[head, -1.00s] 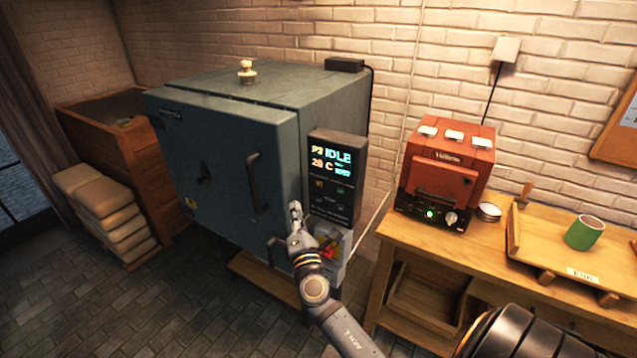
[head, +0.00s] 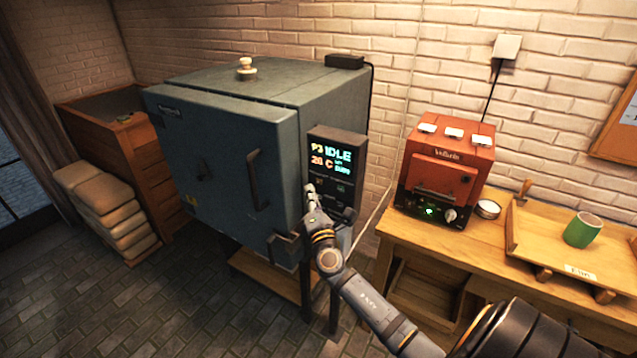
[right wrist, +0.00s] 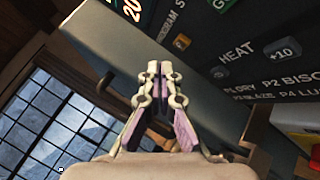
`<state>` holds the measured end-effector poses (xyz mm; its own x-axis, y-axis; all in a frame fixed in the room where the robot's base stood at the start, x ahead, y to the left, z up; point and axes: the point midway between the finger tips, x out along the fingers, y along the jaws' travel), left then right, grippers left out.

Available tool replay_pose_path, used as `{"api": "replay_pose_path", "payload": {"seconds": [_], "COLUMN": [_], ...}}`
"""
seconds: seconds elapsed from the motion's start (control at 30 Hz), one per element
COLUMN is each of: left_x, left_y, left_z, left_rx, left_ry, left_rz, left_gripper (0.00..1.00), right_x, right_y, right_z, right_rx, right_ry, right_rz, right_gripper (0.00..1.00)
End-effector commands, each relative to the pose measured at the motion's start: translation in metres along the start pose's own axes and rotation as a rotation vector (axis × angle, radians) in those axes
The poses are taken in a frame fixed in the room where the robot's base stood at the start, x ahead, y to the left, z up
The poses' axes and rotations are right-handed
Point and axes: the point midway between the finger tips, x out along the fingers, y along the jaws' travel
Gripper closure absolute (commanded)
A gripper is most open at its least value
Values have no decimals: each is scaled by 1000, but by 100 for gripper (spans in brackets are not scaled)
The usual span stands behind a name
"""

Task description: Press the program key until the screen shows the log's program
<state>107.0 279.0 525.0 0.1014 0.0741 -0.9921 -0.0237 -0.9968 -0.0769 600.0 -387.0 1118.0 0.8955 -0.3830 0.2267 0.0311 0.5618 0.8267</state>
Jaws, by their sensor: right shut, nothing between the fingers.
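The kiln (head: 225,150) has a control panel on its right front, with a lit screen (head: 331,157) that reads P3 IDLE and 20 C. In the right wrist view, an orange key (right wrist: 182,42) sits by the word PROGRAM. A grey key (right wrist: 220,72) sits by HEAT, and a +10 key (right wrist: 282,50) lies further right. My right gripper (head: 310,189) is shut and empty, in front of the panel's left edge below the screen. Its tips (right wrist: 160,68) point towards the panel; I cannot tell whether they touch it. My left gripper is not in view.
A wooden bench (head: 440,255) at right holds a small orange kiln (head: 447,165), a round tin (head: 487,209) and a tray with a green mug (head: 583,231). The kiln's door handle (head: 258,180) sticks out left of my gripper. Stacked sacks (head: 105,210) lie far left.

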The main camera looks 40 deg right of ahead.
Motion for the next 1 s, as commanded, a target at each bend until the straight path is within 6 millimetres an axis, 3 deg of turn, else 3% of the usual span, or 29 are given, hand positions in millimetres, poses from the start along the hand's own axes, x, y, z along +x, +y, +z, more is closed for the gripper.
{"api": "replay_pose_path", "payload": {"seconds": [0.23, 1.0], "left_x": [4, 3], "left_y": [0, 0], "left_z": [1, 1], "left_rx": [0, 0], "left_ry": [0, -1], "left_rz": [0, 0], "left_gripper": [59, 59], "right_x": [9, 9], "right_y": [-7, -7], "right_z": [7, 7], "right_rx": [-1, 0], "right_ry": [-1, 0], "right_rz": [-1, -1], "right_gripper": [100, 100]}}
